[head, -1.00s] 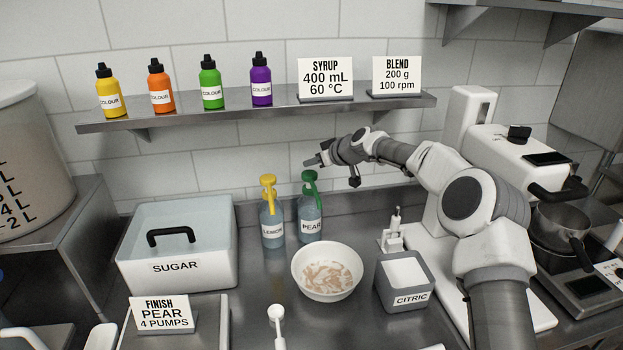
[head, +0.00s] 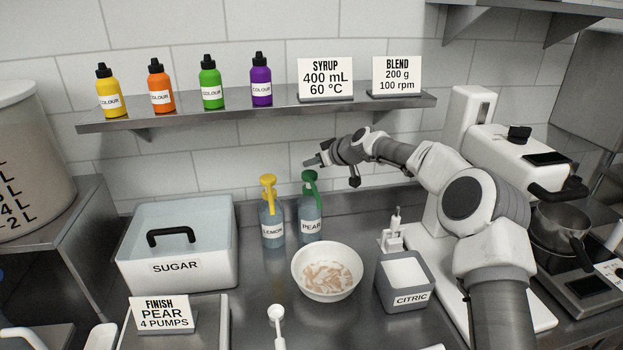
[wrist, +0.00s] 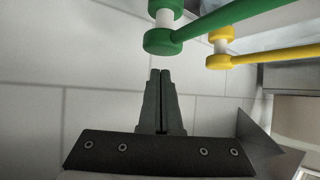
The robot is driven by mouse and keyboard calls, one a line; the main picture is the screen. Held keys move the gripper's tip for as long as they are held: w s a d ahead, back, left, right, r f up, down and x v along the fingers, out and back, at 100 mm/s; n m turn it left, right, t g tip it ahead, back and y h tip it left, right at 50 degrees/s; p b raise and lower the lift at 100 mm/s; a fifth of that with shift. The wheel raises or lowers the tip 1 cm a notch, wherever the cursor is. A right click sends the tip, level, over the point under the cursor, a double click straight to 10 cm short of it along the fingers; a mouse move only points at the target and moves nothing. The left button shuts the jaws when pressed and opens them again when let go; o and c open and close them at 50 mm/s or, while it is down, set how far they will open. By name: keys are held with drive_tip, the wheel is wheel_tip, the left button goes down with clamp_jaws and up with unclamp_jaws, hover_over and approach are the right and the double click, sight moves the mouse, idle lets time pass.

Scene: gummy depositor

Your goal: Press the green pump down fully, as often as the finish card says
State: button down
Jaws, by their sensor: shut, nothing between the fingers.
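The pear bottle (head: 310,222) stands upright on the steel counter with its green pump (head: 309,184) raised. My gripper (head: 310,163) is shut and empty, just above and behind the pump head in the head view; whether it touches cannot be told there. In the wrist view the shut fingertips (wrist: 160,72) are apart from the green pump head (wrist: 163,38). The finish card (head: 161,315) at the lower left reads PEAR, 4 PUMPS. A white bowl (head: 327,285) with brownish-white contents sits in front of the pear bottle.
The lemon bottle (head: 271,228) with a yellow pump (head: 268,188) stands close left of the pear bottle. A shelf (head: 270,112) with colour bottles runs above. The sugar tub (head: 178,270) is left, the citric box (head: 404,292) right of the bowl.

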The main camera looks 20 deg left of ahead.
sight(313, 176)
drive_tip(key=shift+f, duration=0.15)
drive_tip(key=shift+f+b, duration=0.35)
drive_tip(key=shift+b, duration=0.2)
drive_tip(key=shift+f+b, duration=0.7)
drive_tip(key=shift+b, duration=0.05)
drive_tip(key=shift+s+f+b, duration=0.1)
drive_tip(key=shift+f+b, duration=1)
drive_tip(key=shift+f, duration=0.1)
drive_tip(key=shift+r, duration=0.15)
drive_tip(key=shift+r+p, duration=0.8)
drive_tip(key=shift+r, duration=1.2)
drive_tip(key=shift+f, duration=0.1)
